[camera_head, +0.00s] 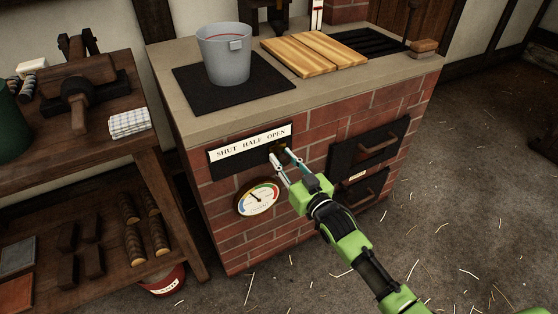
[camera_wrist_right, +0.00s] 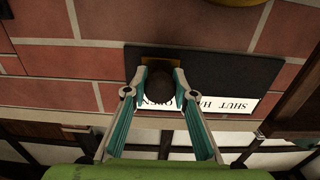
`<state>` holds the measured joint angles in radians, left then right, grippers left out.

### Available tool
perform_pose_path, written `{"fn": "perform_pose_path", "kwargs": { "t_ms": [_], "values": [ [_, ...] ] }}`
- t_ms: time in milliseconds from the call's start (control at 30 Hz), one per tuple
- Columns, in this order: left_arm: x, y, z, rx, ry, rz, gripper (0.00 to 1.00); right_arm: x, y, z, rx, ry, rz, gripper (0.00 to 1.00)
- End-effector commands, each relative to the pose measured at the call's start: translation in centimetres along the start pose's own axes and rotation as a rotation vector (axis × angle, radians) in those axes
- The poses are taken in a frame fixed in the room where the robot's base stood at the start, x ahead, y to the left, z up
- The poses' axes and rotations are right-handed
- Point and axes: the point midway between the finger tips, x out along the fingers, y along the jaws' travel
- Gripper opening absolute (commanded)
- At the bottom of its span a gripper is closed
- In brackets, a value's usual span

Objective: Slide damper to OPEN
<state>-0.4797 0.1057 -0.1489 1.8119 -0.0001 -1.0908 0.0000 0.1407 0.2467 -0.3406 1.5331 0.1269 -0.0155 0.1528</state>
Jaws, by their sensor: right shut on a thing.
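The damper plate (camera_head: 225,157) is a dark panel on the brick front of the stove, with a white label (camera_head: 250,141) reading SHUT, HALF, OPEN from left to right. The damper knob (camera_wrist_right: 160,85) is dark and round, on a small brass piece (camera_wrist_right: 160,60). My right gripper (camera_head: 285,158) is at the plate's right end, below the word OPEN. In the wrist view the right gripper (camera_wrist_right: 160,97) has its fingers on both sides of the knob, shut on it. In the head view the fingers partly hide the knob. My left gripper is not in view.
A round gauge (camera_head: 259,198) sits below the plate. Dark oven doors with handles (camera_head: 378,146) are to the right. A grey pot (camera_head: 224,54) and a wooden board (camera_head: 313,53) are on the stove top. A wooden bench (camera_head: 111,94) stands at left.

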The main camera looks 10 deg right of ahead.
Motion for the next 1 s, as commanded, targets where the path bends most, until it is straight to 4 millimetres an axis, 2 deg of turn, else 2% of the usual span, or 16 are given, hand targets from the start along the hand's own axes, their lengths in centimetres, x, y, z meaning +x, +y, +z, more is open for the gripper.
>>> {"fn": "perform_pose_path", "kwargs": {
  "t_ms": [67,100,167,467,600,767,1000],
  "values": [
    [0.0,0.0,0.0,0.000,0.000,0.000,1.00,0.0,0.6,0.0,-0.003,-0.002,0.008,0.00],
    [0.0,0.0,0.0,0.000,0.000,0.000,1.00,0.0,0.6,0.0,-0.003,-0.001,0.009,0.30],
    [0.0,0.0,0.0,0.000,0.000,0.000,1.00,0.0,0.6,0.0,-0.003,-0.001,0.008,0.42],
    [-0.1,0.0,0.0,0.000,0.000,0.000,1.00,0.0,0.3,0.0,-0.002,0.000,0.005,0.42],
    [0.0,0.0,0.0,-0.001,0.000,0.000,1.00,-0.6,0.3,0.0,-0.002,-0.001,0.005,0.42],
    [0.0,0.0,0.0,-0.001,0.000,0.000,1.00,-3.0,0.3,0.1,-0.002,-0.002,0.005,0.42],
    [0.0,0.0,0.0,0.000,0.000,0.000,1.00,-7.8,0.3,0.1,-0.002,-0.003,0.005,0.42]
  ]
}}
